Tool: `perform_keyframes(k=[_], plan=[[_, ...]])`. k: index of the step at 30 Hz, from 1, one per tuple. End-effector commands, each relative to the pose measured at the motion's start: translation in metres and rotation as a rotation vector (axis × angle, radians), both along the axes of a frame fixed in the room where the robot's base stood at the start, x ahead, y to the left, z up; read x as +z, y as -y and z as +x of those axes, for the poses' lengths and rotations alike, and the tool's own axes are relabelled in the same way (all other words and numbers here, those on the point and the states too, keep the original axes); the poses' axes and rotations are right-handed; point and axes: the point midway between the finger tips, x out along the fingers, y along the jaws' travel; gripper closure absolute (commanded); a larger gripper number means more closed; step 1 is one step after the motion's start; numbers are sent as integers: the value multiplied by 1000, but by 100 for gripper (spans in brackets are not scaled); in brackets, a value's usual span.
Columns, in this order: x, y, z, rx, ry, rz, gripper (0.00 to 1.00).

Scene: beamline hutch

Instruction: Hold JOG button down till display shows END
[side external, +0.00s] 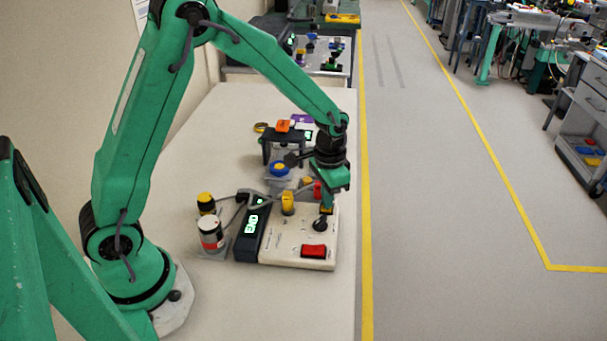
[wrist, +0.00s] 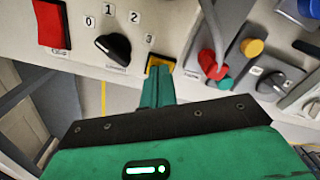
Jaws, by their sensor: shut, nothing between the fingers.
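The pale control box (side external: 288,250) stands on the bench, with a dark display (side external: 251,225) on its left side showing END in lit letters. My gripper (side external: 326,208) is shut and empty, pointing down at the far right part of the box. In the wrist view, my gripper's closed fingertips (wrist: 158,72) lie over the lower edge of a square yellow button (wrist: 160,62), partly hiding it. I cannot read a JOG label on it, nor tell whether it is pressed in.
The box carries a red rocker (side external: 314,251) and a black rotary knob (side external: 320,225), numbered in the wrist view (wrist: 115,47). A red part (wrist: 213,65) and a yellow round button (wrist: 252,47) sit right of my fingers. A white-and-red can (side external: 211,235) stands left of the display.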

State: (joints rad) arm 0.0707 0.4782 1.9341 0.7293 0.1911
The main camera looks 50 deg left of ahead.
Motion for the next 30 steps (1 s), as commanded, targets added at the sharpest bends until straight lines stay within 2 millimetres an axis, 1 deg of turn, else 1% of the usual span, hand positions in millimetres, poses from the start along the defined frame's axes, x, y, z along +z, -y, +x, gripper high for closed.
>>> perform_keyframes(k=[8,30], plan=[[8,0,1,0,2,-1,100],[50,0,0,0,2,-1,100]])
